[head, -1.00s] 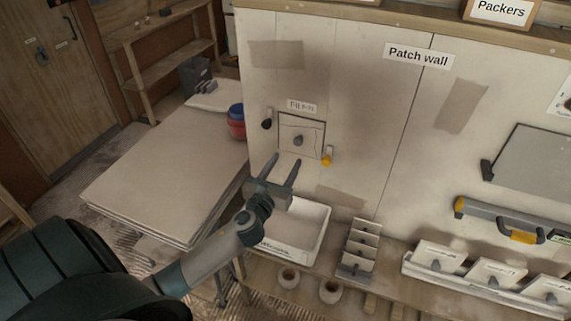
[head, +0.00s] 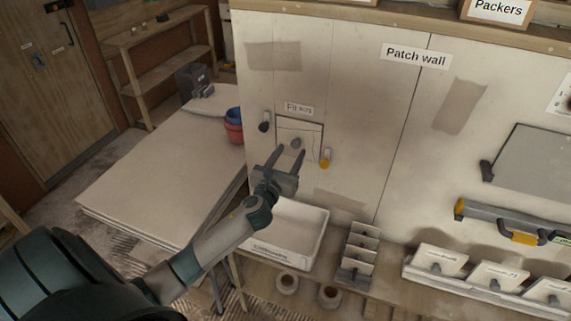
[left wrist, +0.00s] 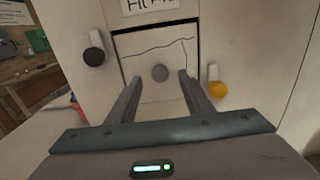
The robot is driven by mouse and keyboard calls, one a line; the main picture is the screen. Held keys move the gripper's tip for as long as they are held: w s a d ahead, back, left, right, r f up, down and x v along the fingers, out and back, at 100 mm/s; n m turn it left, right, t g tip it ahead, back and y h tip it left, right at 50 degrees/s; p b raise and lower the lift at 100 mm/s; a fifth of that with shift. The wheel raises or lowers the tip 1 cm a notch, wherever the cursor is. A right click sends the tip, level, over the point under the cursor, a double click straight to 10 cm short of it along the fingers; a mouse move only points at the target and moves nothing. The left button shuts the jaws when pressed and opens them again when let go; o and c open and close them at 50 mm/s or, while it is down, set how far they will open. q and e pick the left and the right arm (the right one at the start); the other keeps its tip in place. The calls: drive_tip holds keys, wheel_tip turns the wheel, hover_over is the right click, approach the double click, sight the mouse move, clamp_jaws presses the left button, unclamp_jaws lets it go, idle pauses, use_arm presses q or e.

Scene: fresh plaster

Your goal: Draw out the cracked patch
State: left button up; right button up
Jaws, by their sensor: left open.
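The cracked patch (head: 311,133) is a pale square panel set in an opening of the patch wall (head: 365,110), with a dark crack line across its upper part and a round grey knob (head: 296,143) in its middle. It also shows in the left wrist view (left wrist: 145,88), with its knob (left wrist: 160,73) between my fingers in the picture. My left gripper (head: 287,153) is open, in front of the patch, its fingertips just below the knob. I cannot tell whether they touch the panel. My right gripper is not in view.
A dark knob (head: 264,122) and a yellow-ended catch (head: 325,159) flank the opening. A white tray (head: 318,228) stands below on the bench, beside a rack (head: 358,252) of small panels. Stacked boards (head: 150,175) and red and blue tubs (head: 233,130) are at the left.

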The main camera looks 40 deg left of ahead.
sight(294, 146)
use_arm(q)
drive_tip(key=shift+x, duration=2.2)
drive_tip(key=c, duration=1.1)
drive_tip(key=shift+r, duration=0.15)
drive_tip(key=shift+s+p, duration=0.1)
drive_tip(key=shift+p, duration=0.2)
drive_tip(key=shift+p+v, duration=0.75)
drive_tip(key=shift+v, duration=1.45)
drive_tip(key=shift+p+v, duration=0.5)
drive_tip(key=shift+v, duration=1.7)
drive_tip(key=shift+d, duration=0.1)
